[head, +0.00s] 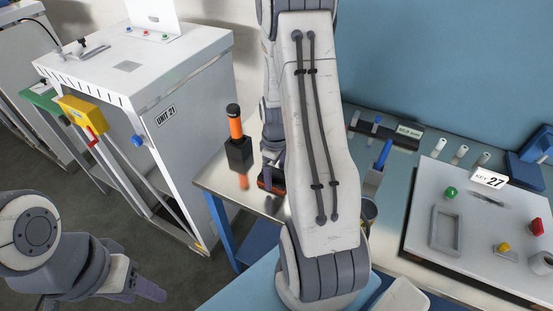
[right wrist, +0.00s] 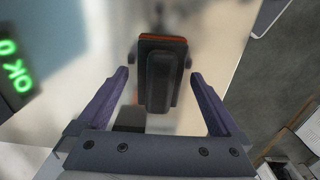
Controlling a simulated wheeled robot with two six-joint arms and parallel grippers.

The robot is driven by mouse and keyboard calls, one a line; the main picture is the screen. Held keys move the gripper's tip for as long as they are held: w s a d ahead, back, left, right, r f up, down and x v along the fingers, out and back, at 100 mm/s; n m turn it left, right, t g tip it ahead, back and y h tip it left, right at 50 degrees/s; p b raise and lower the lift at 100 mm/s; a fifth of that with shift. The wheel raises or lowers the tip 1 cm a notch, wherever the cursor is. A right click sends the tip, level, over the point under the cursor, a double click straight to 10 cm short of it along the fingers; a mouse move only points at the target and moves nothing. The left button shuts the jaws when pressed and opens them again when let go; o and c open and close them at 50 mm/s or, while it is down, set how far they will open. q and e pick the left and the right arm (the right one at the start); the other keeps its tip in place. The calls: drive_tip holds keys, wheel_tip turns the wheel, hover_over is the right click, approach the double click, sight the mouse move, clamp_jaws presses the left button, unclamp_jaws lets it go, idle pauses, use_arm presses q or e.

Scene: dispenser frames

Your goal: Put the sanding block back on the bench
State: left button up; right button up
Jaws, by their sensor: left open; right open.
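The sanding block, dark with an orange-red base, shows in the right wrist view (right wrist: 160,80) and partly behind my arm in the head view (head: 268,184). It is at the metal-topped bench (head: 215,172); I cannot tell whether it rests fully on the top. My right gripper (right wrist: 160,74) is open, with its purple fingers apart on either side of the block and gaps showing. In the head view this gripper is mostly hidden by my arm. My left gripper (head: 152,291) is open and empty at the lower left, away from the bench.
An orange-handled tool (head: 236,128) stands in a black holder beside the block. A grey board (head: 425,255) with coloured knobs lies on the bench at right. A white cabinet (head: 185,125) marked UNIT 21 stands left. A green display (right wrist: 10,75) shows in the wrist view.

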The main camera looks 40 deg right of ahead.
sight(276, 171)
wheel_tip(276, 171, up, 11)
drive_tip(key=b, duration=0.1)
drive_tip(key=s+a+r+n, duration=0.1)
drive_tip(key=a+r, duration=0.1)
drive_tip(key=a, duration=0.7)
drive_tip(key=s+a+r, duration=0.1)
drive_tip(key=a+r, duration=0.1)
drive_tip(key=a, duration=0.7)
drive_tip(key=s+a+r+n+y, duration=0.1)
drive_tip(key=s+a, duration=1.1)
drive_tip(key=s, duration=0.2)
drive_tip(key=shift+a+r+n, duration=0.3)
drive_tip(key=shift+a+r, duration=0.05)
drive_tip(key=shift+r, duration=0.05)
